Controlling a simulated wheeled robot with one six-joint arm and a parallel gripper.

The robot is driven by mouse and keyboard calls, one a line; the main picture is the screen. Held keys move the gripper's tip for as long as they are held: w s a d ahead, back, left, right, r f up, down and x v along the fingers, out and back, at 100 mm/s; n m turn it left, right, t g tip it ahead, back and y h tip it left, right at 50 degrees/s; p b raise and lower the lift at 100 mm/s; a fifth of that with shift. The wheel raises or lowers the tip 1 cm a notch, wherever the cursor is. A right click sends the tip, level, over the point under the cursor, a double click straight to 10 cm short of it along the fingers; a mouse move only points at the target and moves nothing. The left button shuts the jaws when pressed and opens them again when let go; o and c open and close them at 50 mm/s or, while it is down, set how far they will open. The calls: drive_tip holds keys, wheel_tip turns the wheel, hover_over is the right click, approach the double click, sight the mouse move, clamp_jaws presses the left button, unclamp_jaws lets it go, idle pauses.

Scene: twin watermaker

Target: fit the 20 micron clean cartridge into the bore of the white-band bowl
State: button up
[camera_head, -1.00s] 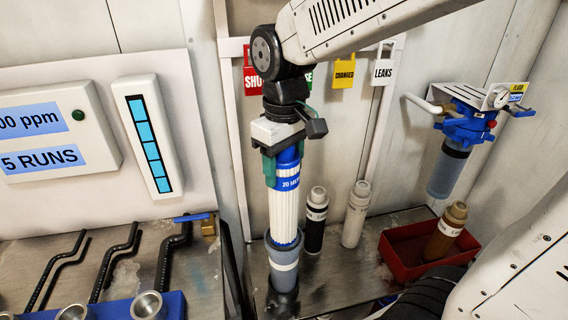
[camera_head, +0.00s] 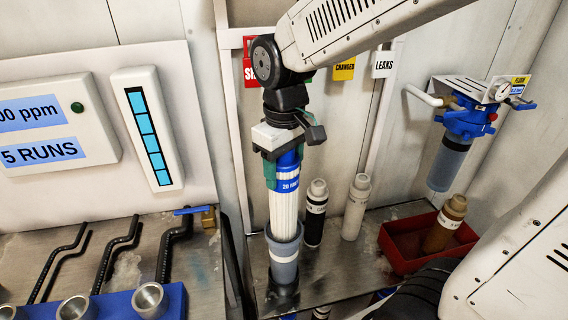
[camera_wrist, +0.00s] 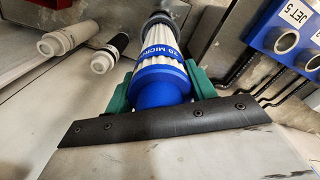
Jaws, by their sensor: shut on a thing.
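The 20 micron cartridge (camera_head: 284,208) is white and pleated with a blue labelled top. My gripper (camera_head: 284,172) is shut on its blue top end, with a green jaw on each side. In the wrist view the cartridge (camera_wrist: 158,68) runs away from the jaws. The grey white-band bowl (camera_head: 284,271) stands upright in a dark holder on the metal bench, directly under my gripper. The cartridge's lower end is inside the bowl's mouth and hidden by its wall. Most of the pleats still show above the rim. The cartridge looks nearly upright. The depth inside cannot be seen.
A black cartridge (camera_head: 315,220) and a white cartridge (camera_head: 355,208) stand close to the bowl's right. A brown cartridge (camera_head: 445,225) leans in a red tray (camera_head: 398,262). A blue-headed filter housing (camera_head: 467,122) hangs on the right wall. Black pipes (camera_head: 122,250) lie left.

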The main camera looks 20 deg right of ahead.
sight(284, 219)
drive_tip(key=shift+f, duration=7.6)
